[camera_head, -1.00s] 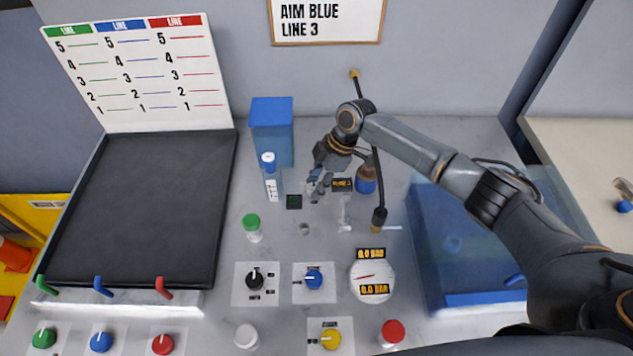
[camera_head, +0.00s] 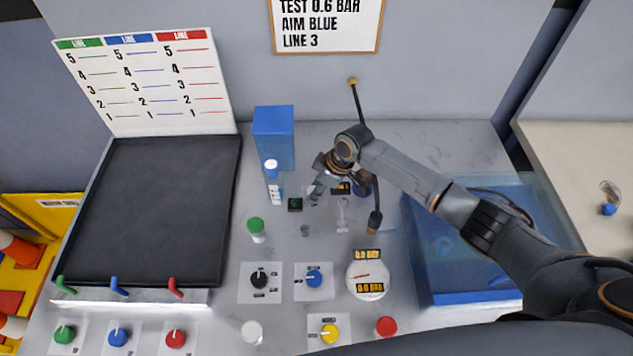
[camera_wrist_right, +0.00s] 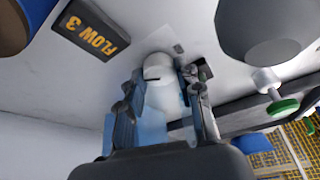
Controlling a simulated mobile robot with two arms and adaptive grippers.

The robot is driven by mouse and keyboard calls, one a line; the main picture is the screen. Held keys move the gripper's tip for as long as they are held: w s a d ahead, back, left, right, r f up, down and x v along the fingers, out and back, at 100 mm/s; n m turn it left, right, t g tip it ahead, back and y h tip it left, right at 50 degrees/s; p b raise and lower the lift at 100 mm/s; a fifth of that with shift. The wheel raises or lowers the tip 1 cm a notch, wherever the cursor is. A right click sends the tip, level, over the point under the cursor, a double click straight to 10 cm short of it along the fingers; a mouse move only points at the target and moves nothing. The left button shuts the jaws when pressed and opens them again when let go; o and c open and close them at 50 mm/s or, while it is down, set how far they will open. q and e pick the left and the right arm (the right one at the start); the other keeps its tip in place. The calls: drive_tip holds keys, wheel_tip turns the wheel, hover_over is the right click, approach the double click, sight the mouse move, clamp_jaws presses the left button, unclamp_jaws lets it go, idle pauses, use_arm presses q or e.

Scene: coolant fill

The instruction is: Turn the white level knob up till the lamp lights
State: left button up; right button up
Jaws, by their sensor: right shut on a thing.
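The white level knob (camera_wrist_right: 161,75) shows in the right wrist view as a pale round knob with a dark index line. My right gripper (camera_wrist_right: 160,112) is shut on it, with a finger on each side. In the head view my right gripper (camera_head: 316,192) is low over the panel and mostly hides the knob. Left of it is a small black square (camera_head: 295,204) with a dark green centre, perhaps the lamp; I cannot tell whether it is lit. A display reading "FLOW 3" (camera_wrist_right: 91,29) is beside the knob. My left gripper is out of view.
A blue-and-white tube (camera_head: 273,190) and a blue box (camera_head: 274,140) stand left of the gripper. A green-capped vial (camera_head: 256,230), a blue knob (camera_head: 314,278) and a round gauge (camera_head: 368,279) are nearer. A blue tray (camera_head: 432,262) lies right, under my arm.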

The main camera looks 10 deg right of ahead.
drive_tip(key=shift+r+m+t+p, duration=0.1)
drive_tip(key=shift+m+t+p, duration=0.25)
drive_tip(key=shift+m, duration=0.25)
drive_tip(key=o, duration=1.2)
drive_tip(key=shift+c, duration=0.2)
drive_tip(key=v, duration=1.2)
drive_tip(key=shift+w+a, duration=0.1)
drive_tip(key=shift+a, duration=0.05)
